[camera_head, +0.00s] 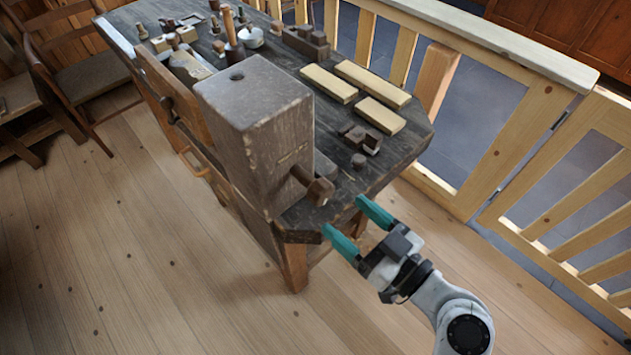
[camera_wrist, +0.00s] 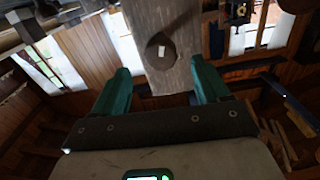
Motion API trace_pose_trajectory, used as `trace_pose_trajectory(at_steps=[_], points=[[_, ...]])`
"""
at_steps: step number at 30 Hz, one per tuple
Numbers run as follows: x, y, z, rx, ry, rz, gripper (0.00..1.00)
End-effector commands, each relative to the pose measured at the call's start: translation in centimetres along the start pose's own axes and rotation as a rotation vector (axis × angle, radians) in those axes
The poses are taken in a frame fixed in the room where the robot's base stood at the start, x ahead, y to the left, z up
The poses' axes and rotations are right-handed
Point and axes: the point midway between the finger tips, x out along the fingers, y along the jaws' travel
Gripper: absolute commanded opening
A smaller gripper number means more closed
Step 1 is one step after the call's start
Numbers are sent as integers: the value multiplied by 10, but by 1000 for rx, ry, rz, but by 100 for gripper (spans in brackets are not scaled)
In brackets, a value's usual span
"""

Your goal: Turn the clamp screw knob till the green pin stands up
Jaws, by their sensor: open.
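The clamp screw knob (camera_head: 320,190) is a dark wooden piece on a short shaft, sticking out of the side of a big weathered wooden block (camera_head: 255,120). In the wrist view the knob (camera_wrist: 151,58) looks round and brown, with a small pale mark near its middle, in front of the block's grey-brown face (camera_wrist: 178,18). My gripper (camera_head: 346,217) is open, its two teal fingers pointing at the knob from the lower right, apart from it. In the wrist view the knob lies between the gripper's fingers (camera_wrist: 160,70), beyond their tips. I cannot make out a green pin in either view.
The block stands at the near end of a dark workbench (camera_head: 345,185). Pale wooden boards (camera_head: 372,84) and small dark blocks (camera_head: 362,138) lie on it. A wooden railing (camera_head: 490,45) runs behind and to the right. The floor (camera_head: 150,250) at the left is clear.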

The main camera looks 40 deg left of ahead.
Motion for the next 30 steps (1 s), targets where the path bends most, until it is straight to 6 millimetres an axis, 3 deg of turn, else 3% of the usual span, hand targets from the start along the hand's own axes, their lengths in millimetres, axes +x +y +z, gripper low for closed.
trace_pose_trajectory(at_steps=[9, 15, 28, 30], points=[[59, -1, -2, 3, -1, -3, 75], [84, -1, -1, 3, 0, -2, 75], [93, 0, 0, 3, -1, 0, 75], [93, 0, 0, 4, -1, 0, 69]])
